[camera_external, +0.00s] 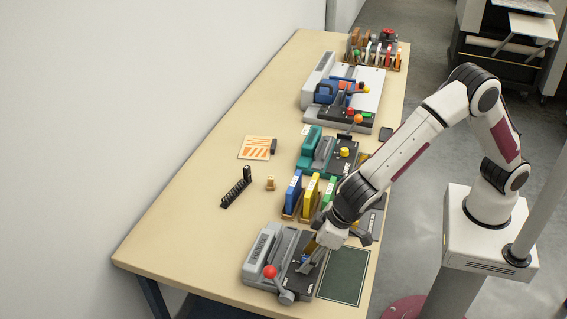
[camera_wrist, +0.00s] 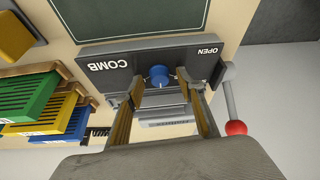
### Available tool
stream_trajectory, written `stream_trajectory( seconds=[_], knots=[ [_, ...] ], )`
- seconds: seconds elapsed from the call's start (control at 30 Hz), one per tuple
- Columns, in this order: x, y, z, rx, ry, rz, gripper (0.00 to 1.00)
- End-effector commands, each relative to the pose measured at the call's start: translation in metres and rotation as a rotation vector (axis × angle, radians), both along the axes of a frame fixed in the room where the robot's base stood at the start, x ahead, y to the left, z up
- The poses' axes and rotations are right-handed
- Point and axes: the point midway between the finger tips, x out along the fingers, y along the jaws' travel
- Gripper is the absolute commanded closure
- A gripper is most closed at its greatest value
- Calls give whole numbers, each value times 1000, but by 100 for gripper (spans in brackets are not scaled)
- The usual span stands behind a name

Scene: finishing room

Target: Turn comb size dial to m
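The grey comb binding machine (camera_external: 262,246) stands at the near end of the table. Its dark panel in the wrist view (camera_wrist: 105,66) reads "COMB" and "OPEN", upside down. The blue dial (camera_wrist: 158,76) sits on this panel; its size marks are too small to read. In the external view the dial (camera_external: 304,258) is partly hidden by my gripper. My gripper (camera_wrist: 157,78) is open, pointing at the panel, with one fingertip on each side of the dial. I cannot tell whether the fingertips touch it.
A lever with a red ball (camera_wrist: 236,128) stands beside the panel, close to one finger. A dark green mat (camera_external: 344,276) lies to the right of the machine. Blue (camera_external: 292,193), yellow (camera_external: 310,196) and green (camera_external: 328,192) combs stand in holders behind it. Table at left is mostly clear.

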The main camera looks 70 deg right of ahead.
Motion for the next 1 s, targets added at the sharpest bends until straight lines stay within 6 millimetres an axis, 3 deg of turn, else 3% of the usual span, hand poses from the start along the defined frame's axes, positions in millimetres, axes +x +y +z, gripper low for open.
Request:
stream_trajectory(
  seconds=[0.37, 1.0],
  knots=[
    [-9, -1, 23, 1, -2, 0, 62],
    [-39, -5, 97, 1, -1, 0, 62]
  ],
)
